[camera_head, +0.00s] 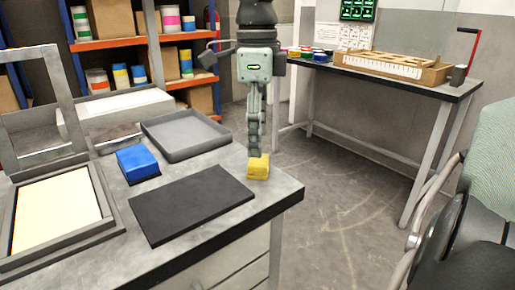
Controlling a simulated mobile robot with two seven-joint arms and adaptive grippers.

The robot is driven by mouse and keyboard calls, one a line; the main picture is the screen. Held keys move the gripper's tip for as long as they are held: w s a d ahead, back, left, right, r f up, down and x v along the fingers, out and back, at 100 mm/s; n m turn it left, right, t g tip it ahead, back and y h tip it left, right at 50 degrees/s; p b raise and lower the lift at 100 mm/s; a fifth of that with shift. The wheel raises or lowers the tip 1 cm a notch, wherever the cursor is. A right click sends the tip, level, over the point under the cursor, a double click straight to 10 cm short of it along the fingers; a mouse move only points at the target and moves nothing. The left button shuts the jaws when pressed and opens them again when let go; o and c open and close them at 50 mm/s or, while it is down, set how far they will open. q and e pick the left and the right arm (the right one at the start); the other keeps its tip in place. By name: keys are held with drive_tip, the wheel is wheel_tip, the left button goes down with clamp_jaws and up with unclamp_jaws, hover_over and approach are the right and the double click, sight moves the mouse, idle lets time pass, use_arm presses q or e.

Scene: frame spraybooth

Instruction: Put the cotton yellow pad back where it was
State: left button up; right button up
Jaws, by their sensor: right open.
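The yellow pad (259,168) is a small block at the right corner of the metal workbench (282,190), just beyond the right end of the dark mat. My right gripper (254,150) reaches down from above with its fingers pointing at the pad. The fingertips are at the pad's top left edge; whether they touch it I cannot tell. The gripper is open, and its fingers are seen nearly edge-on. My left gripper is not in view.
A dark mat (190,203), a blue block (137,163), a grey tray (186,134) and a framed screen (57,212) lie on the bench. A second table (390,78) stands behind right. A chair (470,215) stands at right. Shelves with cans are behind.

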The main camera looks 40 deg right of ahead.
sight(258, 159)
wheel_tip(258, 159, up, 8)
idle(2.0)
